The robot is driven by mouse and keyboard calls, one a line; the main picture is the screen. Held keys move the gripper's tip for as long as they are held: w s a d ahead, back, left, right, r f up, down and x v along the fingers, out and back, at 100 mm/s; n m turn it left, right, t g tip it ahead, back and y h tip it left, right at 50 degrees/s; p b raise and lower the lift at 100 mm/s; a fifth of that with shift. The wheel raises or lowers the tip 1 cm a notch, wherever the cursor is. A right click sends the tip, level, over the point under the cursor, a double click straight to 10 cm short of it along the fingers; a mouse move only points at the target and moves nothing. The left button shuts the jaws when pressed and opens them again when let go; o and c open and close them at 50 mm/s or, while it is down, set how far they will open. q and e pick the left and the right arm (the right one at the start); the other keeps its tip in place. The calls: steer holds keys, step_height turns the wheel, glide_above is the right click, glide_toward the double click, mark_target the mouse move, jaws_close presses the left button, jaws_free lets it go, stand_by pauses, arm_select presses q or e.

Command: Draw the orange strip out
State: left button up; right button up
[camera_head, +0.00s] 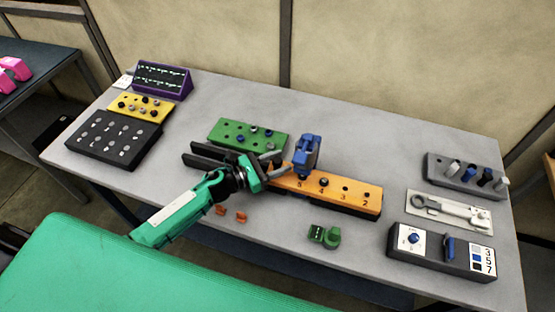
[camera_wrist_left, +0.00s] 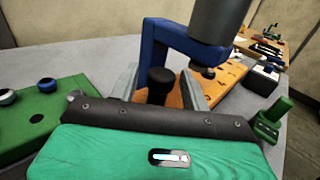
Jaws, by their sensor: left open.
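The orange strip (camera_head: 352,194) lies in a dark base in the middle of the table, with numbers and dark holes or knobs along its top. It also shows in the wrist view (camera_wrist_left: 228,76), behind the blue clamp. My left gripper (camera_head: 282,162) is open at the strip's left end. In the wrist view, a black knob (camera_wrist_left: 160,86) stands between the open fingers (camera_wrist_left: 158,92); I cannot tell whether they touch it. The blue clamp (camera_head: 307,153) rises over the strip just beyond the gripper. The gripper hides the strip's left end. My right gripper is not in view.
A green block (camera_head: 232,133) with knobs stands behind. Small orange pieces (camera_head: 241,217) and a green part (camera_head: 327,236) lie in front. Grey table (camera_head: 370,140) behind the strip is clear.

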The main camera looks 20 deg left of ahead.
arm_select(q)
jaws_close()
steer(key=shift+w+a+f+b, duration=0.1)
steer(key=shift+a+f+b, duration=0.05)
steer(key=shift+a+b, duration=0.35)
arm_select(e)
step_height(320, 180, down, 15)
steer(key=b, duration=1.4)
arm_select(q)
steer(key=w+a+b, duration=0.1)
steer(key=a+b, duration=0.4)
steer(key=a, duration=2.3)
steer(key=shift+a+r+b, duration=0.2)
steer(key=shift+a+b, duration=0.15)
steer(key=shift+a, duration=0.05)
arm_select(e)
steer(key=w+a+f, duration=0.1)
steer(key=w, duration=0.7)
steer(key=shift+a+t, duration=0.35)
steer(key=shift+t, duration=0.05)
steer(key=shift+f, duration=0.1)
arm_select(q)
jaws_free()
steer(key=shift+a, duration=0.15)
steer(key=shift+s, duration=0.1)
